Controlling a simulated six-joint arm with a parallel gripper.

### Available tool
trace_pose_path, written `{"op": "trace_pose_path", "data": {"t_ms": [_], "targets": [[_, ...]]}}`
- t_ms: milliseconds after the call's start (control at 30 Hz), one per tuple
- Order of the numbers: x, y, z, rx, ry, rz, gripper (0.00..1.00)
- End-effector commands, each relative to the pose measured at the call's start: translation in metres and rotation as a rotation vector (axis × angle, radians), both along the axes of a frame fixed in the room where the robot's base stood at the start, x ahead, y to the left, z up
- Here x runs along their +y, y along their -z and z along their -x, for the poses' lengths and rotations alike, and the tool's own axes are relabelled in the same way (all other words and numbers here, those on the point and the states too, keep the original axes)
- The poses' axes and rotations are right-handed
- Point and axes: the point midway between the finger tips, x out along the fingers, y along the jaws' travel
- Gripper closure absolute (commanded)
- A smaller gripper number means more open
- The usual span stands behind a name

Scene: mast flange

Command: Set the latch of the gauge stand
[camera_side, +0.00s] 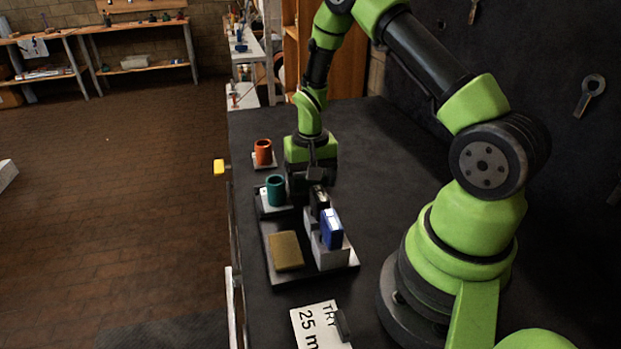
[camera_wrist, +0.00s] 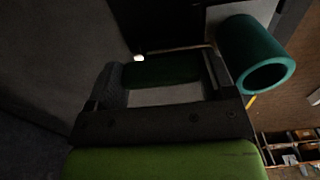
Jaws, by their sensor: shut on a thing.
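In the side view, my gripper (camera_side: 312,184) points down over the rear end of the grey block. It is shut on a dark piece, which shows dark green between the fingers in the wrist view (camera_wrist: 160,71); I cannot tell whether this is the latch. A blue upright piece (camera_side: 331,229) with a pale top stands on the grey block (camera_side: 331,257), in front of my gripper. A teal cup (camera_side: 275,190) stands left of my gripper, and it also shows at the upper right of the wrist view (camera_wrist: 258,55). The fingers hide most of the held piece.
A black tray (camera_side: 312,275) holds a tan block (camera_side: 286,250) beside the grey block. An orange cup (camera_side: 263,152) stands farther back on a pale base. A printed sign (camera_side: 317,325) lies in front. The dark table (camera_side: 370,150) is clear at the right rear.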

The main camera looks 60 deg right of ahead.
Motion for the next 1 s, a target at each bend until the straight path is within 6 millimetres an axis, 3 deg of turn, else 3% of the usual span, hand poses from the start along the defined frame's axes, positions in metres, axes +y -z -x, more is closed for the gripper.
{"op": "trace_pose_path", "data": {"t_ms": [167, 200, 267, 667, 1000], "targets": [[-0.0004, -0.0010, -0.0008, -0.003, 0.006, 0.000, 0.47], [-0.0004, -0.0010, -0.0008, -0.004, 0.006, 0.001, 0.14], [-0.0004, -0.0009, -0.0008, -0.003, 0.005, 0.000, 0.01], [0.0003, -0.0001, -0.0003, -0.001, -0.062, -0.001, 0.00], [0.0002, 0.0000, -0.0001, 0.000, -0.501, 0.000, 0.00]]}}
